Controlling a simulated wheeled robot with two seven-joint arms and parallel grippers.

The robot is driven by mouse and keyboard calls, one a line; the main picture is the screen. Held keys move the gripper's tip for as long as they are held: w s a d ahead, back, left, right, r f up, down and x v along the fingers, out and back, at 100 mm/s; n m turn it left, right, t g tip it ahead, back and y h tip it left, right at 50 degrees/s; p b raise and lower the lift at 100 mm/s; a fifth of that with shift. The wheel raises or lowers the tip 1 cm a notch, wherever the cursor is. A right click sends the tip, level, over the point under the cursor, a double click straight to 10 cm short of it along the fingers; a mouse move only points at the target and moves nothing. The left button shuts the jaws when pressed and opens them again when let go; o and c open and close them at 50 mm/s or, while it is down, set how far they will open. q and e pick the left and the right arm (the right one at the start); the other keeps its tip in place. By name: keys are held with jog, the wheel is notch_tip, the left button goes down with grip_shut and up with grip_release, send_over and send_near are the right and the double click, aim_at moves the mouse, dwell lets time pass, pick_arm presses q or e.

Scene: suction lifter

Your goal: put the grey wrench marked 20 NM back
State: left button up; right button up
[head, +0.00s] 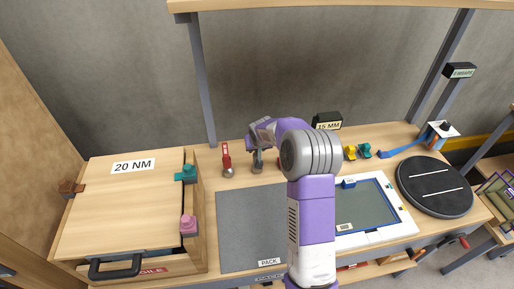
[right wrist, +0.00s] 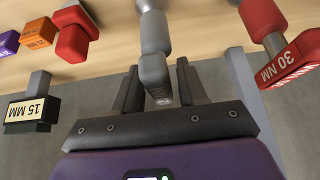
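A grey wrench (head: 258,163) stands at the back of the bench, and its handle end (right wrist: 156,75) shows in the right wrist view. No mark is readable on it. My right gripper (right wrist: 158,88) has its two dark fingers on either side of that handle end. I cannot tell whether they press on it. A large wooden case (head: 120,205) at the left carries a label (head: 133,166) reading 20 NM. My left gripper is not in view.
A red wrench (head: 226,158) stands just left of the grey one, its red head (right wrist: 288,62) marked 30 NM. A black block (right wrist: 33,112) marked 15 MM is on the other side. A grey PACK mat (head: 250,225) lies clear. A round black turntable (head: 434,186) is at right.

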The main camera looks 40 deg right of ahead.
jog(key=shift+o, duration=0.7)
jog(key=shift+r, duration=0.1)
jog(key=shift+r, duration=0.15)
jog(key=p+v, duration=0.1)
jog(key=v, duration=1.1)
